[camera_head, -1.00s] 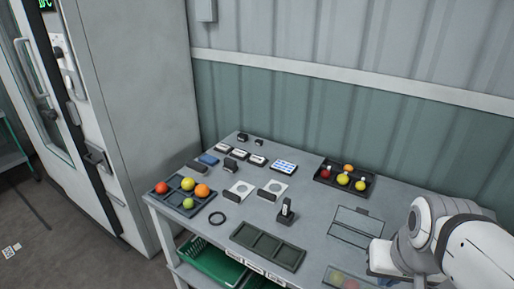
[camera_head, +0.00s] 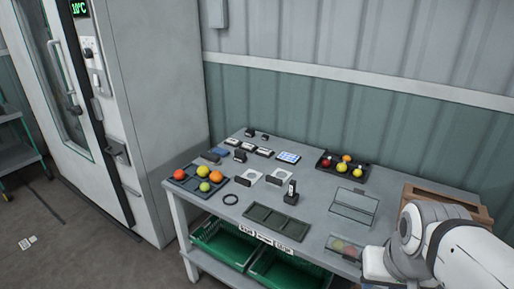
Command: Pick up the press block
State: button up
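I cannot tell for sure which item is the press block. Several small dark blocks lie on the grey table (camera_head: 325,222). One dark block (camera_head: 240,155) sits by the row of small labelled boxes, and two smaller ones (camera_head: 250,132) lie at the back left edge. Low dark blocks (camera_head: 243,181) lie beside the white square plates. A black upright piece with a pale face (camera_head: 291,194) stands near the middle. My white and grey arm shows at the lower right, over the table's right end. My gripper is not visible.
A wooden crate (camera_head: 487,214) stands behind my arm. Green crates (camera_head: 222,244) sit below.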

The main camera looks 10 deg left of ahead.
aim_at(240, 156)
jog(key=u, duration=2.7)
jog(key=i, duration=2.1)
jog(key=z, duration=2.9)
jog(key=i, duration=0.65)
